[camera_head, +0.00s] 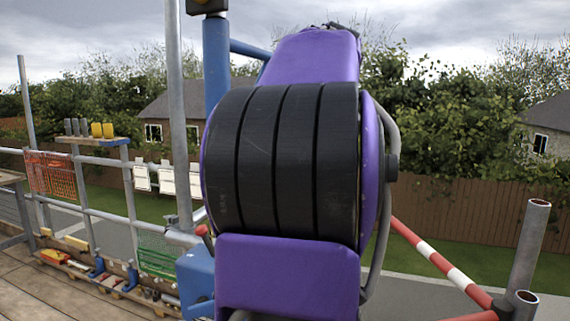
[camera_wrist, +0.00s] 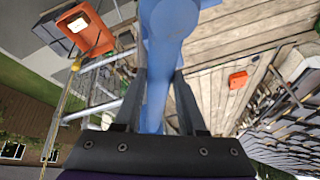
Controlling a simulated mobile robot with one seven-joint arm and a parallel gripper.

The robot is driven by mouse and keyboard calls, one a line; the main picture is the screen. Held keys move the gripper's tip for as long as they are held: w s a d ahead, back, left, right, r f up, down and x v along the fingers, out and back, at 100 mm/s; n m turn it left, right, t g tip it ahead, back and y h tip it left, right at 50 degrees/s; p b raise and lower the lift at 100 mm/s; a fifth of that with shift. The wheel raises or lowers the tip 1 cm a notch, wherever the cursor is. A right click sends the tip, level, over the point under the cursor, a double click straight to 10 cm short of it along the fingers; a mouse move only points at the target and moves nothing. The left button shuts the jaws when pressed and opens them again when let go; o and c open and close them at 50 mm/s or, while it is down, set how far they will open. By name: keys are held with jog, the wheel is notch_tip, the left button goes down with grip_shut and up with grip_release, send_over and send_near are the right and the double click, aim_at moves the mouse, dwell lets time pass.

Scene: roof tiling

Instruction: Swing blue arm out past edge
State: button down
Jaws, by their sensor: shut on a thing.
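In the wrist view a blue arm (camera_wrist: 165,35) runs from the top down between the two dark fingers of my gripper (camera_wrist: 158,82). The fingers are shut on it, one on each side. In the head view a blue post (camera_head: 216,70) stands upright behind my purple arm, and a short piece of blue bar (camera_head: 250,50) leads right from it before my arm hides it. My gripper is hidden in the head view. How far the blue arm reaches past the platform edge cannot be told.
Wooden decking (camera_wrist: 235,45) lies below in the wrist view, with a small orange item (camera_wrist: 238,80) on it. An orange box-like thing (camera_wrist: 92,32) is at upper left. Scaffold rails (camera_head: 110,160) line the left, and a red-and-white bar (camera_head: 440,262) is at the right.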

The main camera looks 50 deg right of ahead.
jog(key=shift+d+r, duration=0.1)
jog(key=shift+d, duration=0.05)
jog(key=c, duration=0.6)
grip_release()
jog(key=shift+d, duration=0.15)
jog(key=shift+o, duration=0.5)
jog(key=p+v, duration=0.1)
jog(key=v, duration=0.6)
jog(key=shift+s+r, duration=0.15)
jog(key=shift+s, duration=0.05)
